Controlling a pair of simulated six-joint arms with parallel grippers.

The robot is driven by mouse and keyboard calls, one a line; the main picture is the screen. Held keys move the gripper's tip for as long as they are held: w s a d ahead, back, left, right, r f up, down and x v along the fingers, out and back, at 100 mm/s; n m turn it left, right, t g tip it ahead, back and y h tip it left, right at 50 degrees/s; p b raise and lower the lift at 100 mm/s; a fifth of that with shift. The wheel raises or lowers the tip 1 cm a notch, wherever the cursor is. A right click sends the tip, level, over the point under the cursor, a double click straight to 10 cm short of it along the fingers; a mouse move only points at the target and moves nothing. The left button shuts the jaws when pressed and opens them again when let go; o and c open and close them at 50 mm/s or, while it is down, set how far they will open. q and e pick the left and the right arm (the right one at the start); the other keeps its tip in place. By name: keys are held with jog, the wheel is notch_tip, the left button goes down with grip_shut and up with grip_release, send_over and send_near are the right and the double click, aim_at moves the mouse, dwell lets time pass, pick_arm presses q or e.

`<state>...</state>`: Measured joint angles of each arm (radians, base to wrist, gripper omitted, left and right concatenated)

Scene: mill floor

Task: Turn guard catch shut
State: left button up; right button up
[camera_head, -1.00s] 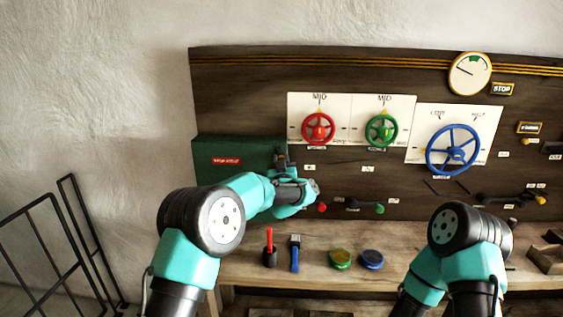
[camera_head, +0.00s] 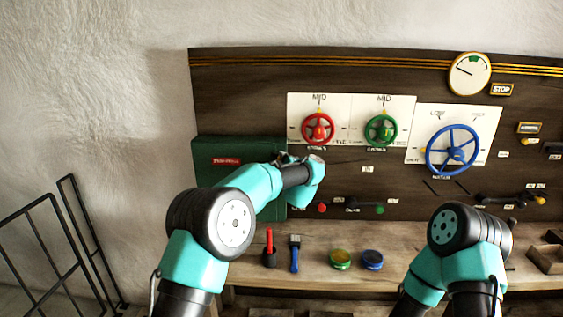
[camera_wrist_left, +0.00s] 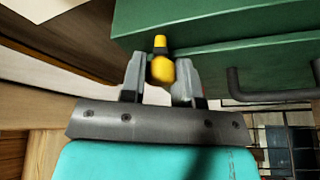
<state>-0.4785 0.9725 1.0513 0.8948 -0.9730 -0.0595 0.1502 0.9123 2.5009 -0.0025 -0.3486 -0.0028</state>
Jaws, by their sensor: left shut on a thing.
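The guard is a green box (camera_head: 215,178) with a red label at the left of the dark board. In the left wrist view its green face (camera_wrist_left: 210,25) fills the top. The guard catch (camera_wrist_left: 162,68) is a yellow knob with a dark band on its stem, at the green edge. My left gripper (camera_wrist_left: 161,80) is shut on the yellow catch, a finger on each side. In the head view my left gripper (camera_head: 290,160) is at the box's right edge, and my arm hides the catch. Of my right arm (camera_head: 465,250) only links show; its gripper is not visible.
Red (camera_head: 318,129), green (camera_head: 381,130) and blue (camera_head: 452,150) handwheels are on the board right of the box. A red-handled tool (camera_head: 269,248), a blue-handled brush (camera_head: 294,253) and two round tins (camera_head: 341,259) stand on the wooden shelf (camera_head: 430,235). A dark handle (camera_wrist_left: 265,90) shows beside the gripper.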

pick_arm(q)
jog(key=shift+n+g, duration=0.8)
jog(key=shift+n, duration=1.1)
jog(key=o, duration=0.9)
jog(key=v, duration=1.7)
jog(key=shift+s, duration=0.25)
jog(key=shift+d, duration=0.1)
